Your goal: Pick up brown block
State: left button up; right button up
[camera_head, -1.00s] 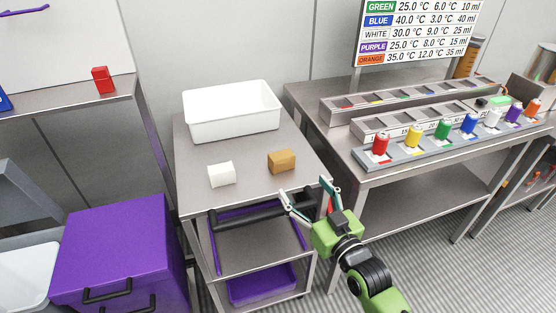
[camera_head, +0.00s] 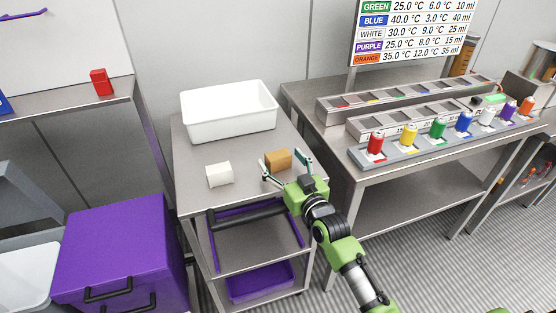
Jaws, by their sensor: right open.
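The brown block (camera_head: 278,158) sits on the top of the metal cart (camera_head: 200,201), toward its right side. My right gripper (camera_head: 286,168) is open, with its two fingers reaching toward the block from the front. One finger is at the block's left and the other at its right. I cannot tell whether either finger touches it. My left gripper does not show.
A white block (camera_head: 219,175) lies left of the brown block. A white bin (camera_head: 229,111) stands behind on the cart. A bench (camera_head: 367,177) with several coloured drums is at the right. A purple box (camera_head: 118,245) stands at the lower left.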

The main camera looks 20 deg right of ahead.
jog(key=c, duration=1)
jog(key=shift+r, duration=0.2)
